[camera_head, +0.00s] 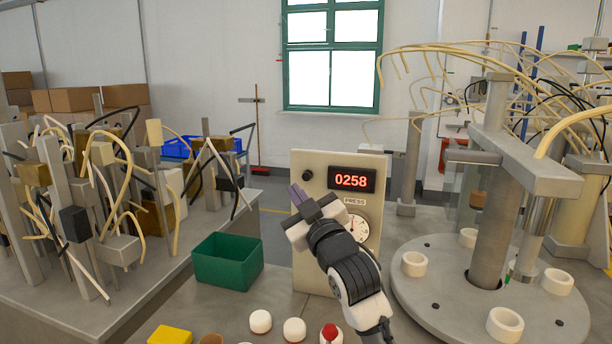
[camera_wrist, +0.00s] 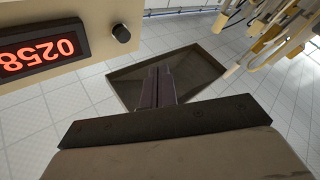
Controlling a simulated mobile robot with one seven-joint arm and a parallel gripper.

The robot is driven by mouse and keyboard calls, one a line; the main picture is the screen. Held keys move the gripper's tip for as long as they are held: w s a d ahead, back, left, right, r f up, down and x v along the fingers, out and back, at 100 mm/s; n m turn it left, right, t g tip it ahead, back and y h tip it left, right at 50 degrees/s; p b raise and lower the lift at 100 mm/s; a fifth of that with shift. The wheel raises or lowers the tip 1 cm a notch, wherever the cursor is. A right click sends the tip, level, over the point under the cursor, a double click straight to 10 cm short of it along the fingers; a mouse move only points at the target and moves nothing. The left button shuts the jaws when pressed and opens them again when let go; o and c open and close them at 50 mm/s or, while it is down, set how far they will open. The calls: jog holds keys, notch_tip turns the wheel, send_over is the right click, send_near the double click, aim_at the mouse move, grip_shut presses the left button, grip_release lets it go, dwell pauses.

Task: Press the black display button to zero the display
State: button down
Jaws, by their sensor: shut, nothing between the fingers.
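A beige panel (camera_head: 322,165) stands upright on the table. Its red display (camera_head: 351,180) reads 0258, with a label "PRESS" and a round dial (camera_head: 354,227) below it. The black button (camera_head: 307,175) sticks out left of the display. In the wrist view the button (camera_wrist: 121,33) and the display (camera_wrist: 33,54) show upside down at the upper left. My gripper (camera_head: 296,193) is shut and empty, in front of the panel. In the head view its fingertips appear just below and left of the button, apart from it. In the wrist view the fingers (camera_wrist: 158,86) lie below and right of the button.
A green bin (camera_head: 228,262) stands left of the panel. White knobs (camera_head: 261,321), a red-topped one (camera_head: 330,334) and a yellow block (camera_head: 170,335) are in front. A round turntable (camera_head: 425,300) with posts and white rings is at right. Cluttered fixtures (camera_head: 110,215) fill the left bench.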

aim_at(307, 177)
jog(key=w, duration=0.1)
jog(key=w+d, duration=0.1)
jog(key=w, duration=0.2)
jog(key=shift+w+d, duration=0.3)
jog(key=shift+w, duration=0.1)
jog(key=shift+w+b, duration=0.1)
jog(key=shift+b, duration=0.2)
dwell(1.5)
jog(key=shift+w+d, duration=0.1)
jog(key=shift+w, duration=0.2)
